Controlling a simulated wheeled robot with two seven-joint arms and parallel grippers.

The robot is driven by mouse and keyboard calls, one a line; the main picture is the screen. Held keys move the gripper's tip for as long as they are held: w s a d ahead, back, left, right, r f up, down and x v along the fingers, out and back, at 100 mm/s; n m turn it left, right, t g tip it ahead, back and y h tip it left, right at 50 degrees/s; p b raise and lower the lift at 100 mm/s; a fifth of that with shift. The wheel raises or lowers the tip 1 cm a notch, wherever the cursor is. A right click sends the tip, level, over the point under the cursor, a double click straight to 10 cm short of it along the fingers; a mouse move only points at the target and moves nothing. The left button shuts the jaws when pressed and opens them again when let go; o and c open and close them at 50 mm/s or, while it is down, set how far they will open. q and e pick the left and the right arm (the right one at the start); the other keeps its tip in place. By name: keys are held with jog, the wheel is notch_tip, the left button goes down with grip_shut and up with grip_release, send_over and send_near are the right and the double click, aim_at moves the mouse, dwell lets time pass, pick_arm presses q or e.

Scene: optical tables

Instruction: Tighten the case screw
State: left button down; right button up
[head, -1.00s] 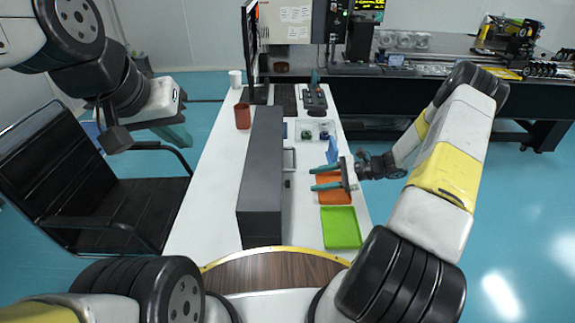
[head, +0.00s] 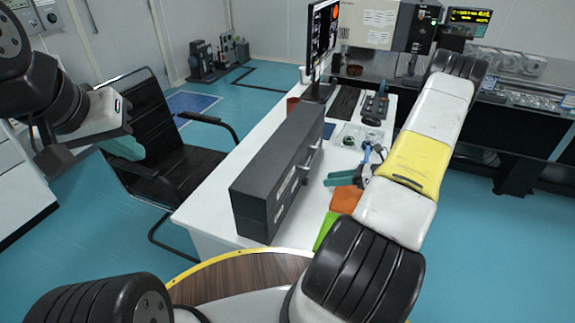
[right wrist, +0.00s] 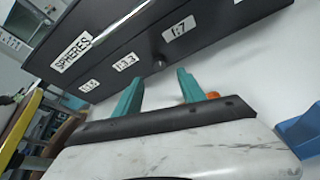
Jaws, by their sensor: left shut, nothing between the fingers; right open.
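The long dark grey case (head: 262,195) stands on the white table. A small round dark knob (right wrist: 157,62), which looks like the case screw, sits on that face left of the "1:7" label. My right gripper (right wrist: 160,77) is open and empty, its teal fingertips pointing toward the face around the knob's position, apparently short of it. In the head view the right gripper (head: 341,178) is beside the case, partly hidden by my arm. My left gripper (head: 122,148) is shut and empty, away from the table at the left.
An orange tray (head: 345,200) and a green tray (head: 325,230) lie right of the case. A blue item (right wrist: 300,130) lies near the right gripper. A monitor (head: 322,40) and keyboard (head: 344,102) stand behind. A black chair (head: 165,130) is left of the table.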

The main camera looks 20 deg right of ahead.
aim_at(311, 189)
jog(key=shift+x, duration=3.95)
grip_shut()
